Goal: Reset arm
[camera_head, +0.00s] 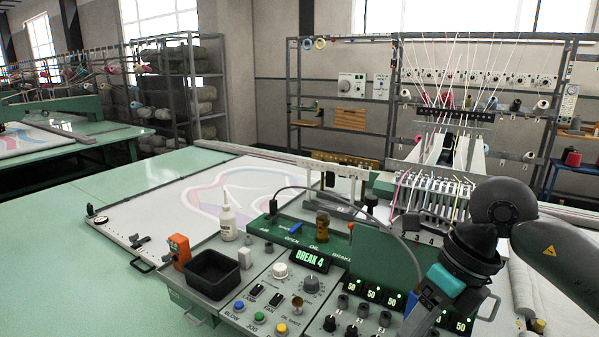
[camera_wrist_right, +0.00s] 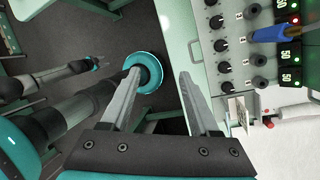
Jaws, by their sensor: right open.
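My right arm comes in from the right in the head view, over the right end of the green control console (camera_head: 262,262). Its fingers are hard to make out there. In the right wrist view my right gripper (camera_wrist_right: 159,76) is open, with nothing between its fingers, above dark floor beside the console edge. A blue-handled thing (camera_wrist_right: 286,32) lies across the console near the knobs, apart from the fingers. The console display (camera_head: 310,260) reads "BREAK 4". My left gripper does not show in the head view.
A red light (camera_wrist_right: 294,20) shows beside the small displays. Green table (camera_head: 60,230) at left is clear.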

